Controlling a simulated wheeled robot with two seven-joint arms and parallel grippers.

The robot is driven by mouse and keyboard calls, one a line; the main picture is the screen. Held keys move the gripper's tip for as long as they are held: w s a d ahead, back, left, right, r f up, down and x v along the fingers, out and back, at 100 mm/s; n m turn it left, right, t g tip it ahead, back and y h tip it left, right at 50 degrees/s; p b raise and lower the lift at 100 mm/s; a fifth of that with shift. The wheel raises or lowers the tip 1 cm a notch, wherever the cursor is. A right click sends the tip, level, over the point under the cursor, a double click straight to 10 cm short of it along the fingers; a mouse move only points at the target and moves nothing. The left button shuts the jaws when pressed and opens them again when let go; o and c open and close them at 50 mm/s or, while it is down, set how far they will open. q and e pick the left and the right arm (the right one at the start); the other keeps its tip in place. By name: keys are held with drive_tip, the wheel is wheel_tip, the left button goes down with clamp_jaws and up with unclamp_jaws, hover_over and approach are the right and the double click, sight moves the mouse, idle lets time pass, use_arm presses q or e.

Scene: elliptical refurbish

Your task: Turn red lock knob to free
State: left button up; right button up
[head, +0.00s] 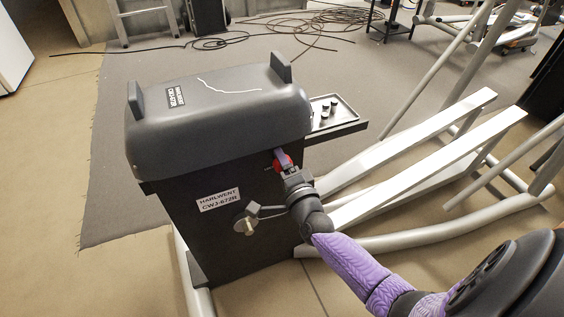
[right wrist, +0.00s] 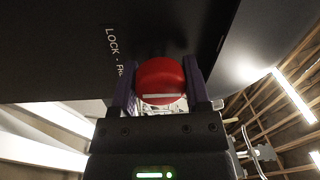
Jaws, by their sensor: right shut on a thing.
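The red lock knob (head: 283,161) sits on the side of the dark machine housing (head: 220,185), just under its grey cover. In the right wrist view the knob (right wrist: 160,82) shows a pale line across its face, lying almost level in the picture. White lettering that starts "LOCK" (right wrist: 112,42) is on the dark panel beside it; the rest of the lettering is partly hidden by a finger. My right gripper (head: 285,164) is shut on the knob, one finger on each side, and the same grip shows in the right wrist view (right wrist: 160,85). My left gripper is not in view.
The grey cover (head: 215,110) has two upright handles. A small tray (head: 336,112) with dark pieces juts out behind it. A cable with a brass-coloured fitting (head: 246,226) is below the knob. Pale rails (head: 420,150) extend to the right, near my right arm.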

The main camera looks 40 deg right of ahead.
drive_tip(key=o, duration=0.9)
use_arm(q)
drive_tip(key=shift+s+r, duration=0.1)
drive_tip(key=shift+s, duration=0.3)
use_arm(e)
drive_tip(key=o, duration=0.4)
drive_tip(key=shift+s, duration=0.1)
drive_tip(key=shift+s+a, duration=0.1)
drive_tip(key=shift+s, duration=0.25)
use_arm(q)
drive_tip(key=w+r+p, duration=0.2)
drive_tip(key=p, duration=0.1)
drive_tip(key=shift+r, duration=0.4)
use_arm(e)
drive_tip(key=v, duration=0.9)
drive_tip(key=shift+f, duration=0.1)
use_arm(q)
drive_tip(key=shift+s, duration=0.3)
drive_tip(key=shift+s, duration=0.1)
use_arm(e)
drive_tip(key=shift+s, duration=0.1)
